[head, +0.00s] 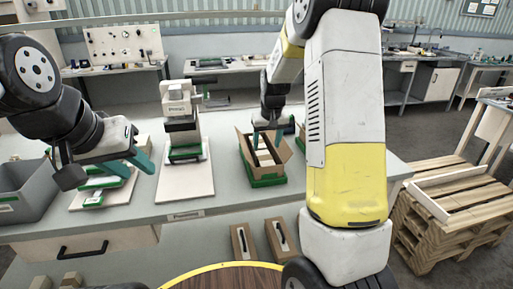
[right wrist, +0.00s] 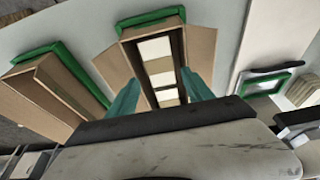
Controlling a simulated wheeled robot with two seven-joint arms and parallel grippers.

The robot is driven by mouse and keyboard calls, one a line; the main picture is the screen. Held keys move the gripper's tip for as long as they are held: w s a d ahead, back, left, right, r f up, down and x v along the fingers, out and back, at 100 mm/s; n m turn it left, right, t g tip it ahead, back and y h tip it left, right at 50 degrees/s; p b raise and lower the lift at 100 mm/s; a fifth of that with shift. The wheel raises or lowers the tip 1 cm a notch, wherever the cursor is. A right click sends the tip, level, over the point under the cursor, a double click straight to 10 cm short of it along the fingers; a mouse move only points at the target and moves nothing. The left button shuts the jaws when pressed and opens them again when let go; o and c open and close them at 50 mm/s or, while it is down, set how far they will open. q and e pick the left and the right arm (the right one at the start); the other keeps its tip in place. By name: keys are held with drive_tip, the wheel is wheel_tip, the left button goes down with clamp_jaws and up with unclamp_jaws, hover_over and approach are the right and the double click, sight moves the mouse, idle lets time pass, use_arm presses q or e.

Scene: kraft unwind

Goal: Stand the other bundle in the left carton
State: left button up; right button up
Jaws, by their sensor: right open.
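A brown carton (head: 247,152) with raised flaps and a green base stands on the bench in the head view. It also shows in the right wrist view (right wrist: 126,55), with pale pieces (right wrist: 157,66) inside; I cannot tell which are bundles. My right gripper (head: 265,138) is open and empty over this carton, its teal fingers apart near the opening. My left gripper (head: 139,168) looks open and empty above a green-and-white stack (head: 95,199).
A grey bin (head: 30,195) stands at the bench's left. A white stand (head: 181,120) on a pale board (head: 184,184) is between my grippers. Two brown boxes (head: 242,243) lie below the bench front. Wooden pallets (head: 450,215) stand at right.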

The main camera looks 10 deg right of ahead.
drive_tip(key=s+r, duration=0.7)
drive_tip(key=r, duration=0.3)
drive_tip(key=s+a+r+t+y, duration=0.1)
drive_tip(key=s+a+r, duration=0.1)
drive_tip(key=s, duration=1)
drive_tip(key=s+a+r+t+y, duration=0.1)
drive_tip(key=s+r, duration=0.3)
drive_tip(key=s, duration=0.8)
drive_tip(key=shift+a+t, duration=0.4)
drive_tip(key=shift+a, duration=0.5)
